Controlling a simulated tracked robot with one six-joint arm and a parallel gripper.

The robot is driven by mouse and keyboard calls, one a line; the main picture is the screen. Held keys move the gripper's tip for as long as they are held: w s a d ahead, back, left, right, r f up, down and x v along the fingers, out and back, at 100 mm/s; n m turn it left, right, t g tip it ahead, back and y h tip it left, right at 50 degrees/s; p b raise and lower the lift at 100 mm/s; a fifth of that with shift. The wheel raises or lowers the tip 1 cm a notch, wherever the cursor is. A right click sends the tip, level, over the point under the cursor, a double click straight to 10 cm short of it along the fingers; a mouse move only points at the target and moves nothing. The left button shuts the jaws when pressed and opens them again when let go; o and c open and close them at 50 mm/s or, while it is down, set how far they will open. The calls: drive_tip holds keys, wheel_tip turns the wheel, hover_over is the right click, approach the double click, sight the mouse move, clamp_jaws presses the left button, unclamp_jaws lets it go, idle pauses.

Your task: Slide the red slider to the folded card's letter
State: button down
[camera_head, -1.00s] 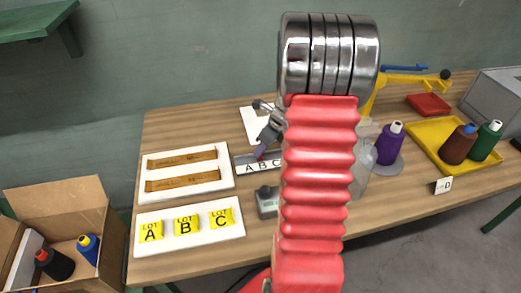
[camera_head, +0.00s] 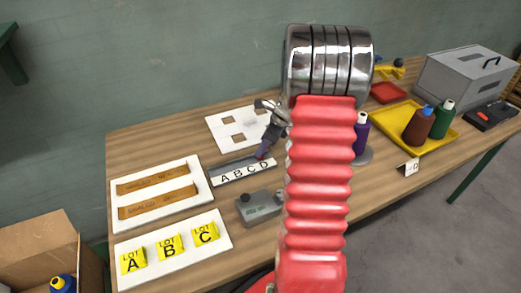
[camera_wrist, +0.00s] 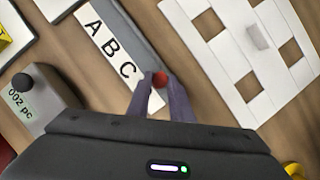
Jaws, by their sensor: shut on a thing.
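The red slider (camera_wrist: 160,81) shows as a round red knob in the wrist view, between the two fingertips of my gripper (camera_wrist: 158,84). My gripper is shut on it. The slider sits on a dark grey rail beside a white letter strip (camera_wrist: 108,38), where A, B and C show and my left finger covers the far end. The folded card (camera_head: 411,168) stands at the table's right front edge and appears to show a D.
A grey device with a dark knob (camera_head: 258,208) is in front of the strip. A white panel with square holes (camera_head: 217,122) lies behind it. White boards with yellow lot cards (camera_head: 215,252) and brown strips (camera_head: 204,192) are at left. A yellow tray (camera_head: 387,121) with bottles is at right.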

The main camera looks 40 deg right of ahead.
drive_tip(key=shift+w+d+r, duration=0.15)
drive_tip(key=shift+w+d, duration=0.1)
drive_tip(key=shift+d, duration=0.1)
drive_tip(key=c, duration=1.7)
unclamp_jaws()
drive_tip(key=shift+o, duration=0.6)
drive_tip(key=shift+a, duration=0.1)
drive_tip(key=shift+s, duration=0.1)
drive_tip(key=v, duration=1.3)
drive_tip(key=shift+s+r, duration=0.2)
